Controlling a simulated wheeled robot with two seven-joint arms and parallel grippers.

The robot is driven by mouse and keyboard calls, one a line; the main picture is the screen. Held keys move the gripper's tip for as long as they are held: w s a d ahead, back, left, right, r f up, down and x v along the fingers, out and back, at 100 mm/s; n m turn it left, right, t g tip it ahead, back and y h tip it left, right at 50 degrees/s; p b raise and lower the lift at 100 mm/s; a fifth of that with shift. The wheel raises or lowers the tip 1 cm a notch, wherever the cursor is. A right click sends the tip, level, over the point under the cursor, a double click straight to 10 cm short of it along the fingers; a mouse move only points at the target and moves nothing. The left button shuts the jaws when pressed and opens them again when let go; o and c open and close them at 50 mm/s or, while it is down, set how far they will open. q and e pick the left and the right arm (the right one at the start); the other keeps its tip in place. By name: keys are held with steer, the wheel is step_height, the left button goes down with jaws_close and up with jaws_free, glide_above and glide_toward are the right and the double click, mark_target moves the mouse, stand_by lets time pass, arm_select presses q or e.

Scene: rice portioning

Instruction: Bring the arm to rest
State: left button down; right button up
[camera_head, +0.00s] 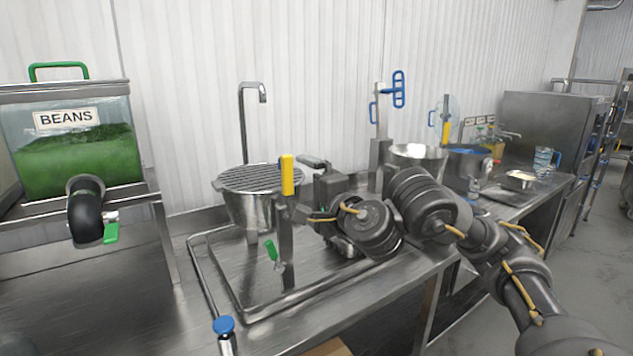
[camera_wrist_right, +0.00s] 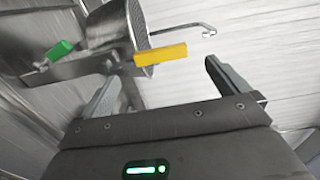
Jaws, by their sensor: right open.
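My right arm (camera_head: 430,205) reaches in from the right over the steel counter. My right gripper (camera_head: 308,188) is raised above the sink area, just right of a yellow-handled post (camera_head: 287,175). In the right wrist view, my right gripper (camera_wrist_right: 162,72) has its two fingers spread wide, with nothing held between them. The yellow handle (camera_wrist_right: 160,55) shows beyond the fingertips, and a green handle (camera_wrist_right: 60,50) lies to its left. I cannot tell whether a finger touches the post. My left gripper is not in view.
A beans dispenser (camera_head: 75,145) with a black spout stands at left. A steel pot with a slatted top (camera_head: 250,205) stands behind the post. Pots (camera_head: 418,155) and a tray (camera_head: 520,181) stand at right. The front left counter is mostly clear.

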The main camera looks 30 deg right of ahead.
steer(key=shift+s+d, duration=0.15)
steer(key=shift+s, duration=0.1)
steer(key=shift+d, duration=0.2)
